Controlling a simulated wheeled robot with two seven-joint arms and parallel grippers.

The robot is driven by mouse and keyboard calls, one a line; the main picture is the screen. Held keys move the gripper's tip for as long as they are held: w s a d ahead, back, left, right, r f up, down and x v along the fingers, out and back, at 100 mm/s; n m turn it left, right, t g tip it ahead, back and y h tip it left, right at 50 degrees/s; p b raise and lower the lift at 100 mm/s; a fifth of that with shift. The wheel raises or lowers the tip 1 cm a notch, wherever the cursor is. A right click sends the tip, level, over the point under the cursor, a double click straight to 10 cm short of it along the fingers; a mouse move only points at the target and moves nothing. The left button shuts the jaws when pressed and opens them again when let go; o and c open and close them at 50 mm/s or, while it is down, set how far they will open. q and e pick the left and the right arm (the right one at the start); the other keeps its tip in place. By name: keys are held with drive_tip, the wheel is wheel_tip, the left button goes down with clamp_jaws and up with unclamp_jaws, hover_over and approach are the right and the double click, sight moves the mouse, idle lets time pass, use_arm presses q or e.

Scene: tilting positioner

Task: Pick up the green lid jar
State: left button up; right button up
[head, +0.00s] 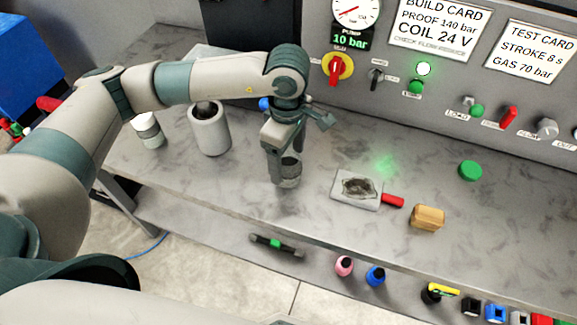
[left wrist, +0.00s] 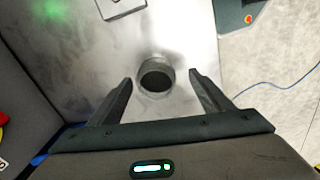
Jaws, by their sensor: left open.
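A small grey, glassy-looking jar (head: 289,174) stands upright on the bench, with a dark open mouth and no lid on it. It also shows in the left wrist view (left wrist: 155,77). My left gripper (head: 286,160) points down at the jar, its fingers open on either side of it; in the left wrist view the gripper (left wrist: 160,82) has a gap on both sides of the jar. I cannot tell whether a finger touches it. A round green lid-like disc (head: 470,170) lies apart on the bench at the right. My right gripper is not in view.
A grey tray with dark contents and a red handle (head: 357,188) lies right of the jar, with a tan block (head: 428,217) beyond it. A tall grey cylinder (head: 209,130) and a white-topped container (head: 148,130) stand left. The control panel (head: 440,80) rises behind.

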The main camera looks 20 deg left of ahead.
use_arm(q)
drive_tip(key=shift+w+f+p, duration=0.15)
drive_tip(key=shift+f+p, duration=0.55)
drive_tip(key=shift+p, duration=0.1)
wheel_tip(320, 180, down, 3)
drive_tip(key=shift+w+r+p, duration=0.1)
drive_tip(key=shift+p, duration=0.65)
drive_tip(key=shift+f, duration=0.5)
drive_tip(key=c, duration=1.2)
